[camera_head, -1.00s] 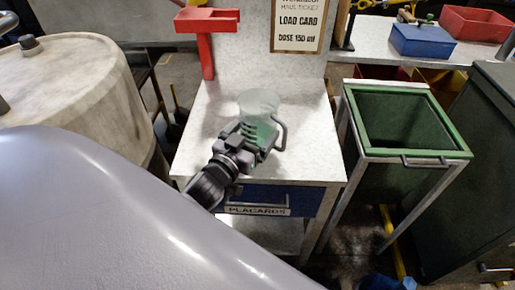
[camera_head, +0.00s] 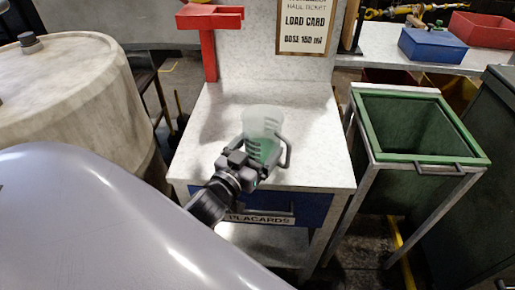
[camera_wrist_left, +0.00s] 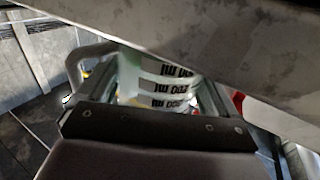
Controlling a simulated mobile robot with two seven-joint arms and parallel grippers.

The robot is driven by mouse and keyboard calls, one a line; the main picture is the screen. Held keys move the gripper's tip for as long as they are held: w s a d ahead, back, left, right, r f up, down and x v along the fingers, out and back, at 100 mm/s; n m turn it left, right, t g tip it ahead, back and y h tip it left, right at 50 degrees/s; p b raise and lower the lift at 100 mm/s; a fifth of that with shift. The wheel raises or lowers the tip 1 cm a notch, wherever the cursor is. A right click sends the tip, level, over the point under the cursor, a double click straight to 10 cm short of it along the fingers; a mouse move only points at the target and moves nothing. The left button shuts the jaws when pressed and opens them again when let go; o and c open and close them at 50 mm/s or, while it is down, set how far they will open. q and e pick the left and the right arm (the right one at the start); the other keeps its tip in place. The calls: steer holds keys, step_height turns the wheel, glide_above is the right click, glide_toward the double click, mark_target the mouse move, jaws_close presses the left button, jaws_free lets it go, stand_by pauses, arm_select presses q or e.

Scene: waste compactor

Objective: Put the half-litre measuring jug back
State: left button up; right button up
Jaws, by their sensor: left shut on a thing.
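The measuring jug (camera_head: 265,121) is translucent and pale, with a greenish lower part and a grey handle on its right in the head view. My left gripper (camera_head: 254,150) is shut on the jug's body, over the pale worktop (camera_head: 225,115); I cannot tell whether the jug's base touches it. In the left wrist view the jug (camera_wrist_left: 158,82) sits between the fingers, with dark printed marks on its wall and its handle to the left. The gripper hides part of the jug's lower body. My right gripper is not in view.
A red bracket (camera_head: 209,45) stands at the worktop's back left, and a load card (camera_head: 305,27) hangs behind. A blue drawer marked placards (camera_head: 313,208) is below the front edge. A green-rimmed bin (camera_head: 410,128) stands right. The worktop around the jug is clear.

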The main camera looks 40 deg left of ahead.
arm_select(q)
steer(key=o, duration=0.9)
steer(key=shift+f, duration=0.15)
